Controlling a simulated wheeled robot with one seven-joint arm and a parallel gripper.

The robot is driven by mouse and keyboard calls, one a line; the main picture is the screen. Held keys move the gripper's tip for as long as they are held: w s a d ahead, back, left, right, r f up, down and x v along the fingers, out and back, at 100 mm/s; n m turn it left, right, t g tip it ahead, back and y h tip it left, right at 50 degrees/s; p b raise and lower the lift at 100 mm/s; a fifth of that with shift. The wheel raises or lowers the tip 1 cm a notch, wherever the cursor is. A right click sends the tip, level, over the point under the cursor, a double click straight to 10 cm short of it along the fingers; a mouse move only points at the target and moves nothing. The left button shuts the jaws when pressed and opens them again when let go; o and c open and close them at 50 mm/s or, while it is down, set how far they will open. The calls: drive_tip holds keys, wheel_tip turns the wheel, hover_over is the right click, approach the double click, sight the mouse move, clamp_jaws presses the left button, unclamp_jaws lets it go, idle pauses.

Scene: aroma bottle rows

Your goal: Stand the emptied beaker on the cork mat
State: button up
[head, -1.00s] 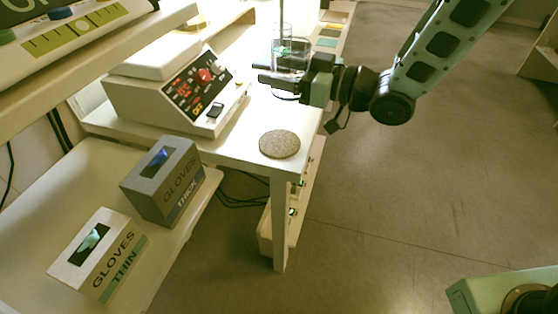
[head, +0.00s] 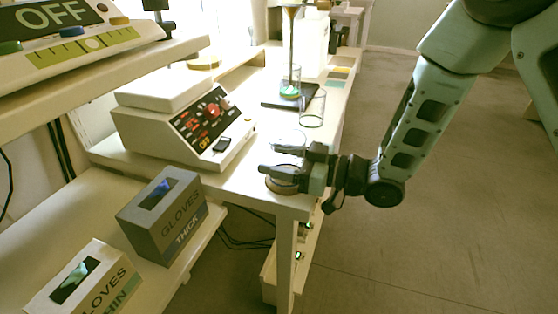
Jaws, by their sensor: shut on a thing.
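My gripper (head: 270,174) is shut on a clear glass beaker (head: 290,139). The beaker's rim and upper wall show just above the fingers, with no coloured liquid visible in it. The beaker looks upright. The cork mat (head: 284,188) lies at the near end of the white bench, partly hidden behind and below the fingers. My gripper and the beaker are over the mat. The beaker's base is hidden, so I cannot tell whether it touches the cork.
A second clear glass (head: 312,109) stands farther back, near a dark stand (head: 277,102) carrying a vessel with green liquid (head: 290,92). A white device with a red-lit panel (head: 205,118) is to the left. Glove boxes (head: 165,215) sit on the lower left shelf.

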drive_tip(key=shift+r, duration=0.1)
drive_tip(key=o, duration=0.6)
drive_tip(key=shift+f, duration=0.25)
drive_tip(key=o, duration=0.5)
drive_tip(key=shift+c, duration=0.2)
drive_tip(key=shift+r, duration=0.1)
drive_tip(key=shift+r, duration=0.15)
drive_tip(key=v, duration=1.2)
drive_tip(key=shift+p, duration=0.4)
